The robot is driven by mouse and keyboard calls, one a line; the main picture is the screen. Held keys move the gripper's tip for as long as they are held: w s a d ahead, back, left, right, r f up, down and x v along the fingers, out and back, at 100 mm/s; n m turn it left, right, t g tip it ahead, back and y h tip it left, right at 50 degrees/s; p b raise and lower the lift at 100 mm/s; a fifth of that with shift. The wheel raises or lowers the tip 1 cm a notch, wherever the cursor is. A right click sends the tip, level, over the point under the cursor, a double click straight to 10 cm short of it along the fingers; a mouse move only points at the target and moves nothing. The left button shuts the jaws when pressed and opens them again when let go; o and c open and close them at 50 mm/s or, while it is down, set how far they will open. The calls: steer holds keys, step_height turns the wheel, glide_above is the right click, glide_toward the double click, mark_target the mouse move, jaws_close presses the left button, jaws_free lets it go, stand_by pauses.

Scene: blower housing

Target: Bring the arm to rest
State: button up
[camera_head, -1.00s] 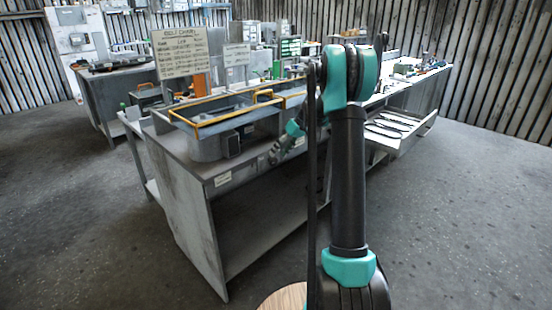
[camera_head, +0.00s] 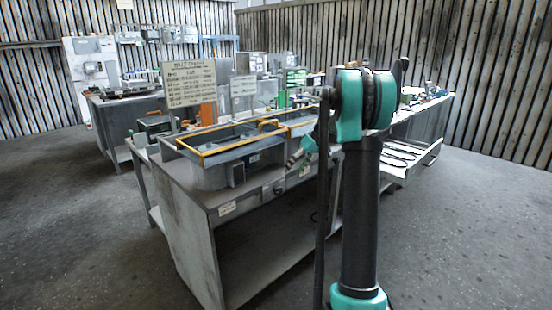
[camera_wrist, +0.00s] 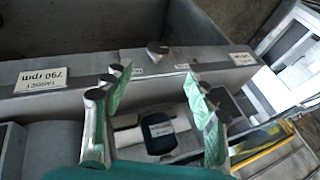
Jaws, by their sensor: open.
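The blower housing (camera_head: 212,174), with a yellow-edged open top, sits on the bench left of my gripper. A dark motor-like block (camera_wrist: 160,132) shows beyond the fingers in the wrist view, apart from them. My raised arm hides part of the bench behind it.
A belt chart sign (camera_head: 190,83) stands behind the housing. An open drawer with belts (camera_head: 410,155) extends at the right. The floor in front is clear.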

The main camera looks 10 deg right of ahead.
steer(key=s+f+m+t+h, duration=0.1)
steer(key=s+f, duration=0.3)
steer(key=s, duration=0.9)
steer(key=s+a+f+m+t+h, duration=0.1)
steer(key=s+f+m+h, duration=0.2)
steer(key=s, duration=1)
steer(key=s+a+f+m+t+h, duration=0.1)
steer(key=s+f, duration=0.4)
steer(key=s, duration=0.9)
steer(key=shift+a+f+m+h, duration=0.15)
steer(key=shift+f+m+h, duration=0.1)
steer(key=shift+m+h, duration=0.25)
